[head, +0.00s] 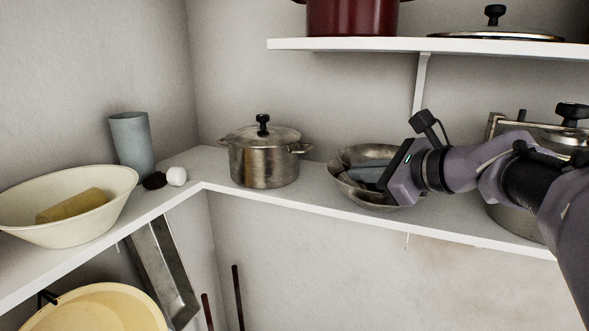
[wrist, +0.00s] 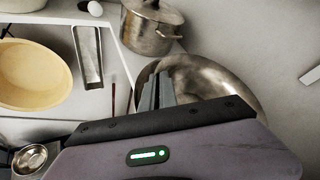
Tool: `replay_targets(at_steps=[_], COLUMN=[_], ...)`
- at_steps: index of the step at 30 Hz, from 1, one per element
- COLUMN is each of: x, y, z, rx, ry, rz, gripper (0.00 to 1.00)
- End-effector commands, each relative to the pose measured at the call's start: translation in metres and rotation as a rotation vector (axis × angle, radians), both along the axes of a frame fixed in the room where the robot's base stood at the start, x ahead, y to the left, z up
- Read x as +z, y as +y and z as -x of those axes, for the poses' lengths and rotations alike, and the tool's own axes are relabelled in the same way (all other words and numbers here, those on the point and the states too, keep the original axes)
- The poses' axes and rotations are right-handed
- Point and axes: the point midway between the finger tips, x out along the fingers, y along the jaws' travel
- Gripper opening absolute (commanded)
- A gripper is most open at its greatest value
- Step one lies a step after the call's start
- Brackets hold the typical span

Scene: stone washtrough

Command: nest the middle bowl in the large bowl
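A dented metal bowl shape (head: 343,182) stands on the white shelf to the right of the lidded pot. More than one rim seems to show there, but I cannot tell clearly where one bowl ends and another begins. In the wrist view a wide shiny metal bowl (wrist: 215,76) fills the middle, partly hidden by my gripper. My gripper (head: 364,174) reaches in from the right, its fingers over the bowl. In the wrist view its fingers (wrist: 155,90) are close together at the bowl's left side; whether the rim is between them is unclear.
A lidded metal pot (head: 264,160) stands left of the bowls, and another pot (head: 510,218) stands behind my arm. A cream bowl (head: 80,220) with a sponge is at left. A small metal bowl (wrist: 34,158) shows at lower left. An upper shelf (head: 350,44) hangs above.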

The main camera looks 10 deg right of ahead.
Motion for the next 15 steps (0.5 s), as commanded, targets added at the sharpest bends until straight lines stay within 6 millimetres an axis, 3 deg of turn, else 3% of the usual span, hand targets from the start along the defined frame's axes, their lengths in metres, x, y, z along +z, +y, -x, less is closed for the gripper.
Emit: replay_targets(at_steps=[15], x=[-0.015], y=[0.0], z=[0.0], rx=[0.0], ry=[0.0], rz=[0.0], gripper=[0.0])
